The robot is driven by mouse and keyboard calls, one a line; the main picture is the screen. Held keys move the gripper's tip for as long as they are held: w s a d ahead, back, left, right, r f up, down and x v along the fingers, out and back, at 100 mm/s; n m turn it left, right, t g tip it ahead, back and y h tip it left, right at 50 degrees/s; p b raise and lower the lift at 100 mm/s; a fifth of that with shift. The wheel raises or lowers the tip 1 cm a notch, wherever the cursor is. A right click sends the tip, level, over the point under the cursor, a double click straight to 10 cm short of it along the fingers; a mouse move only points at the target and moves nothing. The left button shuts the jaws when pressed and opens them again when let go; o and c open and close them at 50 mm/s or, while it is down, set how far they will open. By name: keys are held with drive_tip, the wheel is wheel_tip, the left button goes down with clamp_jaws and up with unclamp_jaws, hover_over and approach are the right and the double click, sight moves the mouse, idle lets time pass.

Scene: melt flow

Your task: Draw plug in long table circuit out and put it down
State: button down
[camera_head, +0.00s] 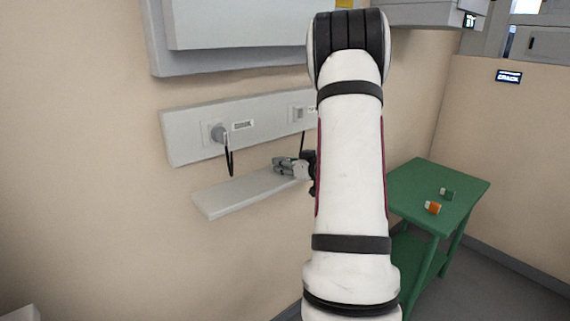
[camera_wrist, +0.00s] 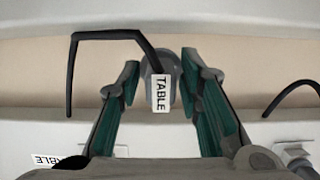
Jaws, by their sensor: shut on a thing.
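My gripper (camera_wrist: 160,85) is shut on a grey plug (camera_wrist: 149,87) with a white "TABLE" label, between its green-padded fingers. The plug is out of any socket, at the ledge (camera_wrist: 250,52) below the wall panel. Its black cable (camera_wrist: 105,35) bends away to the left in the wrist view. In the head view my gripper (camera_head: 287,166) is close over the ledge (camera_head: 235,196), partly behind my arm. I cannot tell whether the plug touches the ledge.
Another plug (camera_head: 218,134) with a hanging cable sits in the wall panel (camera_head: 182,142) at the left. A socket (camera_head: 298,113) shows near my arm. A green table (camera_head: 410,182) at the right bears an orange block (camera_head: 432,208) and a green block (camera_head: 447,194). The ledge's left part is clear.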

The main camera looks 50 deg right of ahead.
drive_tip(key=shift+f, duration=0.35)
idle(0.7)
drive_tip(key=c, duration=1.1)
unclamp_jaws()
drive_tip(key=shift+o, duration=0.2)
drive_tip(key=v, duration=1.2)
